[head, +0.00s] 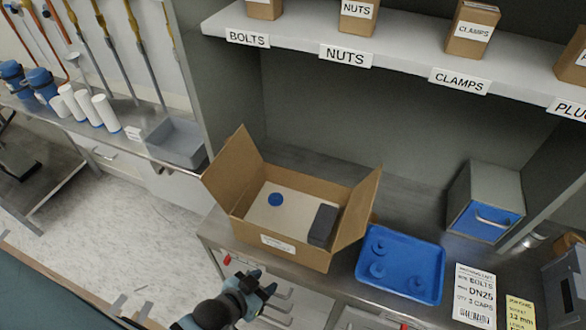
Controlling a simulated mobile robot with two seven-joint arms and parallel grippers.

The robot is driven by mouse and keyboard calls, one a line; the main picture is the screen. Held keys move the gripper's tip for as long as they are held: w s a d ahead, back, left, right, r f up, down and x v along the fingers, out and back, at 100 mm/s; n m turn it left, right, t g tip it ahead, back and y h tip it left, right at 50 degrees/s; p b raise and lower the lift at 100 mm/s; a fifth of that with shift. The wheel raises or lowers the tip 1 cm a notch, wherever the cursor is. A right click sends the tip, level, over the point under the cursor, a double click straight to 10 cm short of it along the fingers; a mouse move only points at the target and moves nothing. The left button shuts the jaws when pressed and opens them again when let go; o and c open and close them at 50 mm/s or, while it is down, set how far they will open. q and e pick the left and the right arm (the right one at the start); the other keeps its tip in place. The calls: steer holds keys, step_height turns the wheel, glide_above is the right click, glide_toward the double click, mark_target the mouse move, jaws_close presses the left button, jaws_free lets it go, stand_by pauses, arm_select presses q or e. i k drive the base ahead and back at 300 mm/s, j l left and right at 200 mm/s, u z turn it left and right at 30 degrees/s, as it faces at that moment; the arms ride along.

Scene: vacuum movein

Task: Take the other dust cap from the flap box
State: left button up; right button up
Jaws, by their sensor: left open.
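The flap box (248,218) is an open cardboard box on the grey bench, its flaps spread outward. A round blue dust cap (275,199) lies on its pale floor, towards the left. A dark block (323,225) stands inside at the right. My left gripper (268,284) is open in front of the bench edge, below and apart from the box. Nothing shows between its fingers. My right gripper is not in view.
A blue tray (397,285) with round blue shapes in it is right of the box. A packing list (475,296) and yellow card (519,313) lie further right. A grey case with a blue front (482,222) stands behind. A labelled shelf (400,62) overhangs the bench.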

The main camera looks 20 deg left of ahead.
mark_target(275, 199)
steer(key=k+j, duration=0.1)
steer(key=j, duration=0.4)
steer(key=k+j, duration=0.1)
steer(key=j, duration=0.85)
steer(key=k+j, duration=0.15)
steer(key=j, duration=0.3)
steer(key=k+j, duration=0.1)
steer(key=j, duration=0.4)
steer(key=k+j, duration=0.1)
steer(key=j, duration=0.35)
steer(key=j+z, duration=0.1)
steer(key=j, duration=0.4)
steer(key=k, duration=0.05)
